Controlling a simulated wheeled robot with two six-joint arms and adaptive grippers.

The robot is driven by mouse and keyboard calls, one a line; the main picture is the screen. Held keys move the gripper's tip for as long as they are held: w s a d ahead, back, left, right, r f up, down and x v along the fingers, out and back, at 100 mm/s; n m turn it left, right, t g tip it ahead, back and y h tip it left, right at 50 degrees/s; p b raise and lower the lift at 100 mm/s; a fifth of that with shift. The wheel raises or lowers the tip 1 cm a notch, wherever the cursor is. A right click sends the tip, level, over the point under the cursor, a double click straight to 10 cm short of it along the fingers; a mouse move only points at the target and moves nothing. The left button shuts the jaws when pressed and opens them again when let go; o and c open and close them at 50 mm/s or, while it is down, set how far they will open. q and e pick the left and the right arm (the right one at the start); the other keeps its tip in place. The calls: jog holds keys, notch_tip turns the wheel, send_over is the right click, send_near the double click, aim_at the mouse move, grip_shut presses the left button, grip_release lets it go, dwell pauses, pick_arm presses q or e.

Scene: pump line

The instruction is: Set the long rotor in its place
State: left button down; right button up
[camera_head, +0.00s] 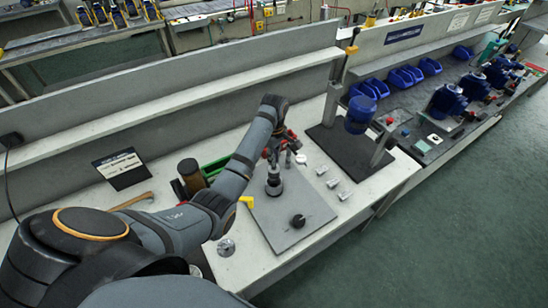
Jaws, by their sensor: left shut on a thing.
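My left gripper (273,162) points down over the grey plate (306,203) on the bench. It is shut on a small dark and metallic upright piece (274,184), seemingly the long rotor. The piece is at the plate's back left part. I cannot tell whether its lower end touches the plate or sits in a socket. A black round part (298,221) is on the plate nearer the front edge. My right gripper is out of view.
A blue motor (360,114) is on a stand behind right. A brown cylinder (190,175) stands behind left.

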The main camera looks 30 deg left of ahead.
aim_at(274, 169)
pick_arm(q)
jog(key=shift+f, duration=0.9)
dwell(0.8)
jog(key=shift+f, duration=0.15)
jog(key=shift+f+b, duration=0.4)
jog(key=shift+f, duration=0.7)
jog(key=c, duration=1.3)
grip_release()
jog(key=shift+o, duration=0.2)
jog(key=shift+o, duration=1.1)
jog(key=shift+r, duration=0.1)
